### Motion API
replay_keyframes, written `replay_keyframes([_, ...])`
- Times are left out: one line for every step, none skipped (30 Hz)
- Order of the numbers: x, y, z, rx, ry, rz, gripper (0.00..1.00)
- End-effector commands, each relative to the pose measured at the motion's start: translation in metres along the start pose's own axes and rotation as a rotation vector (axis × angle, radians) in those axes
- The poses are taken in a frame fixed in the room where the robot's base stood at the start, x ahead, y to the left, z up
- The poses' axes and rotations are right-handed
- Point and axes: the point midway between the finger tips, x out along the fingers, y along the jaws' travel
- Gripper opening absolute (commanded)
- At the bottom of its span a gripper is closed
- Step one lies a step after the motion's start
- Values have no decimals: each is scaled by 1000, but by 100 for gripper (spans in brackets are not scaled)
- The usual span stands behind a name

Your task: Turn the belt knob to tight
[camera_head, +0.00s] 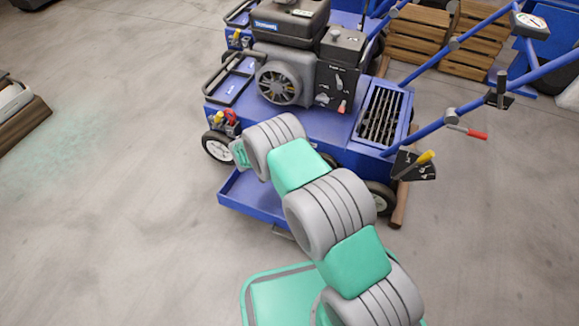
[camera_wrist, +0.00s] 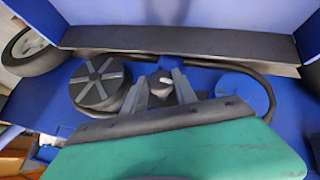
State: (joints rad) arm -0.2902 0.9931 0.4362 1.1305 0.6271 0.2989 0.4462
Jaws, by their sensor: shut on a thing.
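The belt knob (camera_wrist: 161,83), a small dark knob with a pale top, stands between a black spoked pulley (camera_wrist: 97,84) and a blue pulley (camera_wrist: 243,92) in the wrist view. My gripper (camera_wrist: 160,92) has a finger on each side of the knob and is shut on it. Its lower part is hidden by my gripper's body, and any tight mark cannot be made out. In the head view my arm reaches the front left side of the blue aerator (camera_head: 310,118); the fingers and knob are hidden there.
A black belt (camera_wrist: 150,54) loops around the pulleys inside the blue housing, whose walls stand close by. A blue tray (camera_head: 250,197) juts out low at the aerator's front. Red and yellow knobs (camera_head: 228,117) sit beside my wrist. The floor at left is open.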

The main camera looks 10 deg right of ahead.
Motion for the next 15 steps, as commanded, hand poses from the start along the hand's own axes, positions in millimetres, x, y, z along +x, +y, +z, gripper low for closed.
replay_keyframes([3,-4,3,-19,-3,20,0])
replay_keyframes([3,-4,2,-28,-5,34,0])
replay_keyframes([2,-4,3,-41,-8,53,0])
replay_keyframes([2,-4,2,-48,-9,65,0])
replay_keyframes([2,-4,3,-57,-11,76,0])
replay_keyframes([2,-4,2,-66,-13,90,0])
replay_keyframes([2,-4,2,-72,-14,99,0])
replay_keyframes([2,-4,2,-78,-16,107,0])
replay_keyframes([2,-4,2,-84,-16,117,0])
replay_keyframes([2,-4,2,-89,-17,123,0])
replay_keyframes([2,-4,2,-92,-19,128,0])
replay_keyframes([2,-3,2,-96,-20,134,0])
replay_keyframes([1,-3,2,-98,-20,138,0])
replay_keyframes([1,-3,2,-100,-20,141,0])
replay_keyframes([1,-3,2,-103,-20,143,0])
